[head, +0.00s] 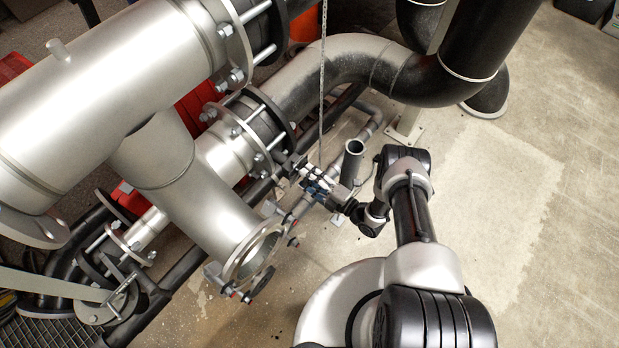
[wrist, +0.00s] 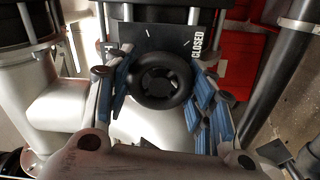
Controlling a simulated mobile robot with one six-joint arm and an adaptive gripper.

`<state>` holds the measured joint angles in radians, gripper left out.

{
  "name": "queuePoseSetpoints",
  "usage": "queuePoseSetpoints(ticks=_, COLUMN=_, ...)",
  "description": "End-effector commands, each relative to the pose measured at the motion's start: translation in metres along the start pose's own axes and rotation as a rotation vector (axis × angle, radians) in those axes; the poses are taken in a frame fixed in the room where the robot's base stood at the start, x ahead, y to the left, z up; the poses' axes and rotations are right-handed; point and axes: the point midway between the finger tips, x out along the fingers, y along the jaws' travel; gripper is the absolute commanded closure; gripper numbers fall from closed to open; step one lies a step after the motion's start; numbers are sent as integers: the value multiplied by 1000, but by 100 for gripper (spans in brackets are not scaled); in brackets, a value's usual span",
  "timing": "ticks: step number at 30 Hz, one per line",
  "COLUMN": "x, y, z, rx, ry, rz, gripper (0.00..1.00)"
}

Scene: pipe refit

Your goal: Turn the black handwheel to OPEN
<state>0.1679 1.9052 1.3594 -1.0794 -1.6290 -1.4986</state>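The black handwheel (wrist: 183,92) is in the middle of the wrist view, a thick round ring with a dark spoked hub. A dark plate (wrist: 203,18) with white marks and the word CLOSED stands behind it. My gripper (wrist: 164,75) has its blue-padded fingers spread on the left and right of the wheel, with narrow gaps to the rim; I cannot tell whether either pad touches. In the head view my gripper (head: 308,178) is by the pipework left of my arm. The handwheel cannot be clearly made out there.
A large grey pipe (head: 110,85) and its flanged branch (head: 200,205) lie left of my gripper. A chain (head: 323,90) hangs just above it, and a short upright dark tube (head: 352,160) is close on its right. Bare floor (head: 500,190) is free at the right.

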Motion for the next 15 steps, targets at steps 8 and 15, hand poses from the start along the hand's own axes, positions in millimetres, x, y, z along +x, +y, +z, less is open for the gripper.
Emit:
queuePoseSetpoints(ticks=8, x=-18, y=0, z=2, rx=4, ry=-7, rz=-1, gripper=31)
queuePoseSetpoints(ticks=15, x=-69, y=-1, z=0, rx=8, ry=-10, rz=1, gripper=29)
